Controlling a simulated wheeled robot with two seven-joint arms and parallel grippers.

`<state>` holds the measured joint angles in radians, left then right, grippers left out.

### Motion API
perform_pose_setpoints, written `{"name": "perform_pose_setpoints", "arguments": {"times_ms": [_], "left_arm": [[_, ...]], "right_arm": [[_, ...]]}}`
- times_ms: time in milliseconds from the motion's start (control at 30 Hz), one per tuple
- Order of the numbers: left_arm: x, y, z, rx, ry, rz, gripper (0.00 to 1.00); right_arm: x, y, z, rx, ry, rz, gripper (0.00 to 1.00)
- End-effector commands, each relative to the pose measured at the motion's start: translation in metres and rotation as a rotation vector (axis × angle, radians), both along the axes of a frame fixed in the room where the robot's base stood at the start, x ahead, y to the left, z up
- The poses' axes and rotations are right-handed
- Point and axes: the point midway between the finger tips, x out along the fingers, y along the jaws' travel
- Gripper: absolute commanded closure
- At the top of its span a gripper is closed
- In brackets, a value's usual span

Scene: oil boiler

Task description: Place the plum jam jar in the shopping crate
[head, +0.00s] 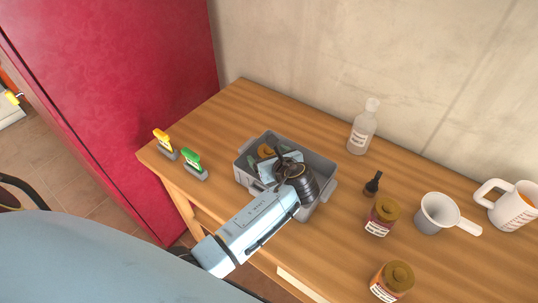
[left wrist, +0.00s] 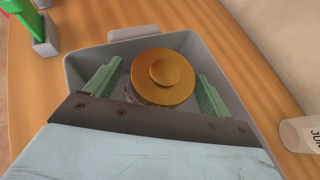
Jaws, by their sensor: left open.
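My left gripper (head: 271,158) reaches down into the crate. Its two green fingers (left wrist: 157,88) are open, one on each side of the jar, with gaps visible. My right gripper is not in view.
Two more golden-lidded jars (head: 382,216) (head: 392,281) stand right of the crate. Yellow (head: 164,143) and green (head: 193,163) items stand left.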

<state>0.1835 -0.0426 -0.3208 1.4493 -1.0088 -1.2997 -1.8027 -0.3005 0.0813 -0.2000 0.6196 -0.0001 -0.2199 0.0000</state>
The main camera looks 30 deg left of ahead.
Motion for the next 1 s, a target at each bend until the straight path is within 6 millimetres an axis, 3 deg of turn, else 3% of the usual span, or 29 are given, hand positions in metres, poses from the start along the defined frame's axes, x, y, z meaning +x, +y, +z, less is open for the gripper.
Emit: {"name": "perform_pose_setpoints", "arguments": {"times_ms": [167,700,1000], "left_arm": [[-0.003,-0.004,0.006,-0.002,-0.001,-0.001,0.18],[-0.059,-0.074,0.055,-0.002,0.000,0.000,0.18],[-0.066,-0.082,0.061,0.000,-0.001,0.000,0.18]], "right_arm": [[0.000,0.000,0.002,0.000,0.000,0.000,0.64],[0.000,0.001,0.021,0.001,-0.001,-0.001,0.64],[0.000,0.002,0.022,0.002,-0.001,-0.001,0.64]]}}
